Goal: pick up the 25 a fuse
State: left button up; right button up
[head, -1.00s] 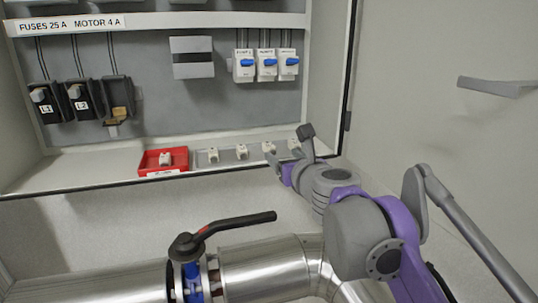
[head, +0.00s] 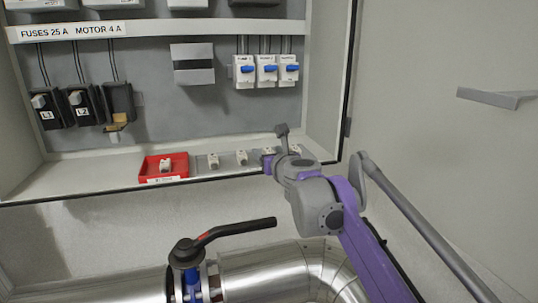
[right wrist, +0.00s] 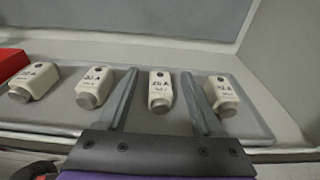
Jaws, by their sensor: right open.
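Several white fuses stand in a row on a grey tray (right wrist: 259,133) on the cabinet floor. The right wrist view shows a far-left fuse (right wrist: 34,82), a second fuse (right wrist: 97,87), a third fuse (right wrist: 160,90) and a far-right fuse (right wrist: 222,96). Their dark labels are small and blurred; I cannot tell surely which reads 25 A. My right gripper (right wrist: 160,74) is open, with one finger on each side of the third fuse and a gap on both sides. In the head view my right gripper (head: 268,162) is at the tray's right part. My left gripper is out of view.
A red tray (head: 180,174) with a white fuse (head: 165,165) sits left of the grey tray. Black fuse holders (head: 83,103) and breakers with blue switches (head: 266,70) are on the back wall. A pipe (head: 262,270) with a black-handled valve (head: 235,230) lies in front, below.

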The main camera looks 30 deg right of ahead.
grip_shut()
jog(key=shift+r, duration=0.15)
dwell(0.4)
